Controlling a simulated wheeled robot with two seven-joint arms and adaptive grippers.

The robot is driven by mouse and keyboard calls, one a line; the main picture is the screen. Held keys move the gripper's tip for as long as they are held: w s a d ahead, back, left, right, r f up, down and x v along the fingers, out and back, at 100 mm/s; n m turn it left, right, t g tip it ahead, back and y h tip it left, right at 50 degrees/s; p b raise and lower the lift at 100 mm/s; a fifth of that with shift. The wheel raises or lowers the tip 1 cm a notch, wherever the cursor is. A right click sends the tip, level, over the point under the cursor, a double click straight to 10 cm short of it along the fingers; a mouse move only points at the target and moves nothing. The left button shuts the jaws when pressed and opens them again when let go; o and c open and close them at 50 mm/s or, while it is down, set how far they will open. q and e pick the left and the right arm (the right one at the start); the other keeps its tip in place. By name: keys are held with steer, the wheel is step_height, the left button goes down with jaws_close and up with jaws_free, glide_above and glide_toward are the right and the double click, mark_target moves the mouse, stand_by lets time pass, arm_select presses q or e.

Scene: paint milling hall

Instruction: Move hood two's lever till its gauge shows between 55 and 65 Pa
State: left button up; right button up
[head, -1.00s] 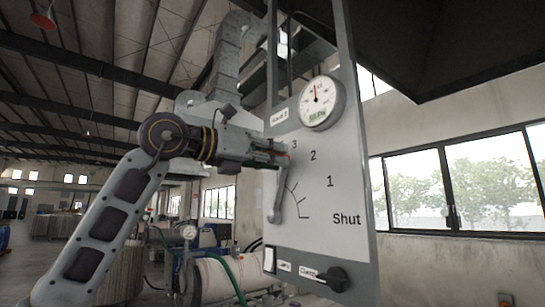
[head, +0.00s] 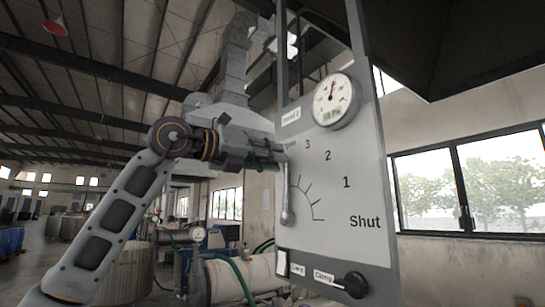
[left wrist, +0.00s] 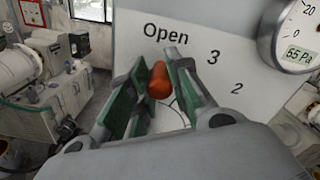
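Hood two's panel (head: 325,225) fills the middle of the head view. Its grey lever (head: 287,205) stands nearly upright, its top towards the Open mark. The lever's orange-red knob (left wrist: 159,80) is between my left fingers in the left wrist view. The round gauge (head: 335,101) is at the panel's top right. Its digital readout appears as 55 Pa in the left wrist view (left wrist: 298,54). My right gripper is not in view.
A black knob (head: 352,285) sits on the panel's lower edge beside small labels. A dark hood (head: 450,45) hangs at upper right. Milling machinery with a pale drum (head: 235,277) stands behind the panel's lower left. Windows (head: 470,185) line the right wall.

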arm_select(q)
steer(key=o, duration=0.5)
steer(key=shift+w+a, duration=0.15)
steer(key=shift+c, duration=0.2)
steer(key=v, duration=1.2)
stand_by(0.5)
